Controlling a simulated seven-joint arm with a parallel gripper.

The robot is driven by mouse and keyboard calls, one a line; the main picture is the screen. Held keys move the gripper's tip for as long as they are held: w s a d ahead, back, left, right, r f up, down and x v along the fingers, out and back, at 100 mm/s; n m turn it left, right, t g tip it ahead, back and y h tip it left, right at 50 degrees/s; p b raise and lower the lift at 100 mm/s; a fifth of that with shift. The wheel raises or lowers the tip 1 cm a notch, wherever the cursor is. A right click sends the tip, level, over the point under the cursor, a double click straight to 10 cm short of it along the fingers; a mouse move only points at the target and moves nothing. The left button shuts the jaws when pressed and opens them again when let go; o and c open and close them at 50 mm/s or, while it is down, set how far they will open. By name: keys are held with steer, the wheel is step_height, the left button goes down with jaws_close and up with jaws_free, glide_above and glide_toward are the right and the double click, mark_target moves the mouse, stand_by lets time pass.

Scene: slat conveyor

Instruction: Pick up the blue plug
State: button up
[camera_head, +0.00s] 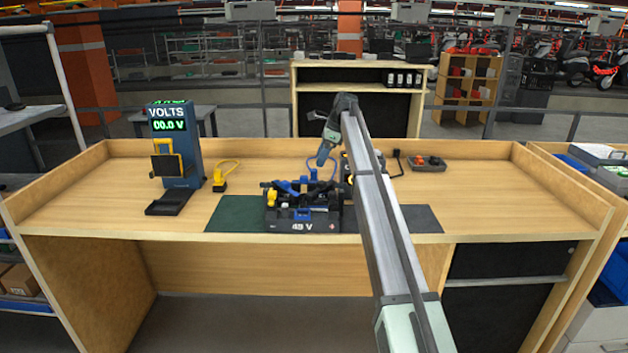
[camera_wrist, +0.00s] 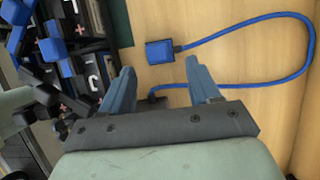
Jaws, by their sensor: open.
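The blue plug (camera_wrist: 160,52) lies on the wooden bench top in the wrist view, with a blue cable (camera_wrist: 262,17) looping from it to the right and back toward a dark block behind my gripper. My gripper (camera_wrist: 158,78) is open and empty. Its two blue-grey fingers are apart, and the plug shows beyond them, between the fingertips in the picture. In the head view my gripper (camera_head: 322,160) is over the bench behind the battery pack. The blue cable (camera_head: 312,165) shows there beside it; the plug itself is hard to make out.
A black battery pack (camera_head: 303,221) marked 49 V stands on a dark mat (camera_head: 236,214). A blue voltmeter stand (camera_head: 178,140) and a yellow plug (camera_head: 220,184) are to the left. The front left bench top is clear.

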mark_target(314, 170)
steer(key=shift+s+x, duration=0.2)
steer(key=shift+x, duration=3)
steer(key=shift+a, duration=0.15)
steer(key=c, duration=1.1)
